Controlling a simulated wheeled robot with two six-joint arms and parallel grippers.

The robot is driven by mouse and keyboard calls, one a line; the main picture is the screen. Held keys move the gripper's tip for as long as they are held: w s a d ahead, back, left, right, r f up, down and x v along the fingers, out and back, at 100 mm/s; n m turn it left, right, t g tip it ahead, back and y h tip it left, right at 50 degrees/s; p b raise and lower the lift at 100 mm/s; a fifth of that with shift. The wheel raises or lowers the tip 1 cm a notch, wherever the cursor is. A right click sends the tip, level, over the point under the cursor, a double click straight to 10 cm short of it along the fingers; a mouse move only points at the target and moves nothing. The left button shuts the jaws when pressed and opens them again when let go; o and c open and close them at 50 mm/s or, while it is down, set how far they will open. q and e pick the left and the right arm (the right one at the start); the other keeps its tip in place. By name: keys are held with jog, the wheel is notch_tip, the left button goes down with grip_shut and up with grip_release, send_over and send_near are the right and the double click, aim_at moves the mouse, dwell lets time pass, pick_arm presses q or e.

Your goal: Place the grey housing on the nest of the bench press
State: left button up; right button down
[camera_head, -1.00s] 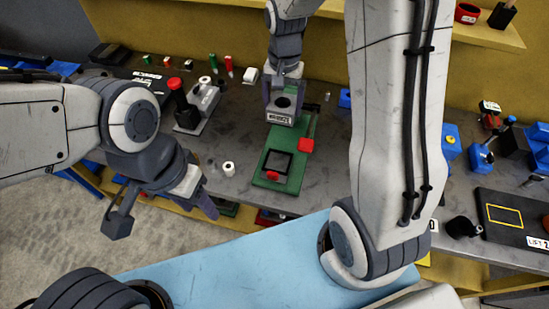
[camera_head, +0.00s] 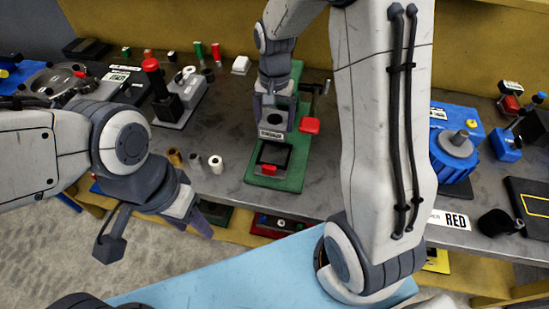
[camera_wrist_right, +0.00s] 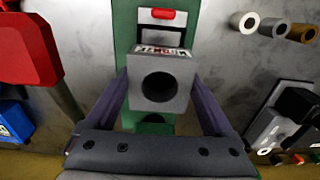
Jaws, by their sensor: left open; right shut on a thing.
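The grey housing (camera_head: 272,127), a block with a round hole and a label, is held between the fingers of my right gripper (camera_head: 272,114). In the right wrist view the housing (camera_wrist_right: 160,95) sits between the purple fingers, hole facing the camera. Just in front of it in the head view is the black square frame of the nest (camera_head: 272,153) on the green base of the bench press (camera_head: 292,172). The housing partly covers the nest; contact cannot be told. A red paddle (camera_head: 310,125) stands right of the gripper. My left gripper (camera_head: 199,215) is open and empty off the bench front.
Small cylinders (camera_head: 215,164) stand left of the green base. A blue machine (camera_head: 457,143) stands at the right. The red paddle's post is close beside my right gripper.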

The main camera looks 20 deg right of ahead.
notch_tip(320, 180, down, 9)
jog(key=shift+f+p, duration=0.1)
jog(key=shift+p, duration=0.5)
jog(key=shift+f, duration=0.15)
jog(key=shift+f, duration=0.15)
grip_release()
